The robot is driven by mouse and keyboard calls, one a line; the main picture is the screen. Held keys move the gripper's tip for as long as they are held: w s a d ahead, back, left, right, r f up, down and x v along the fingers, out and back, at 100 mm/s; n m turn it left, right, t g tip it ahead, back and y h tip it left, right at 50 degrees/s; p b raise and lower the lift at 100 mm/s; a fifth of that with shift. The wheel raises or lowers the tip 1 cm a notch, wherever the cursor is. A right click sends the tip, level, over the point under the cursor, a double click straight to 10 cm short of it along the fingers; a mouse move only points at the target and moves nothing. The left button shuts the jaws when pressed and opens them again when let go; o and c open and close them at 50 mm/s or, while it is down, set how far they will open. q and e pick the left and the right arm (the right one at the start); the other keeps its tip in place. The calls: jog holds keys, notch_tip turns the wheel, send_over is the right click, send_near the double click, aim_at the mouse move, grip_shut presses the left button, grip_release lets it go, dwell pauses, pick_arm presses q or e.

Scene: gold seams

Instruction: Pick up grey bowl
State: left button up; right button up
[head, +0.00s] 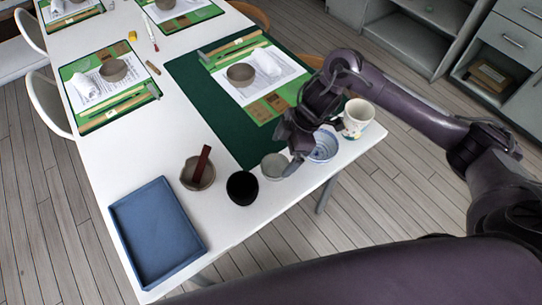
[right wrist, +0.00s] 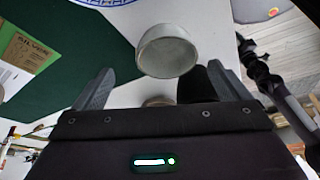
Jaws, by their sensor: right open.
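A small light grey bowl (head: 273,167) stands upright near the front edge of the white table. My right gripper (head: 292,158) is just right of it and partly above it. In the right wrist view the bowl (right wrist: 167,50) lies ahead of the open fingers (right wrist: 160,82), roughly centred between them, with nothing held. Other grey-brown bowls sit on the place mats, one on the near mat (head: 240,74) and one on the left mat (head: 113,69). My left gripper is not in view.
A black cup (head: 242,188) stands close left of the bowl, then a brown-grey bowl (head: 198,174) holding a dark stick. A blue-and-white bowl (head: 323,147) and a floral mug (head: 357,118) stand to the right. An empty blue tray (head: 157,230) lies at the near left.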

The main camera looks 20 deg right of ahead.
aim_at(271, 174)
jog(key=f, duration=0.1)
jog(key=s+a+f, duration=0.1)
jog(key=shift+s+a+f, duration=0.1)
jog(key=shift+a+f, duration=0.05)
jog(key=shift+f, duration=0.15)
jog(key=x, duration=0.2)
jog(key=shift+f+p, duration=0.35)
jog(key=shift+w+a+f, duration=0.2)
jog(key=shift+a+f, duration=0.05)
jog(key=shift+f, duration=0.35)
jog(key=c, duration=0.8)
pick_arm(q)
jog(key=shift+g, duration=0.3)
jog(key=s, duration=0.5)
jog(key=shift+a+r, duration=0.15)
pick_arm(e)
jog(key=c, duration=0.3)
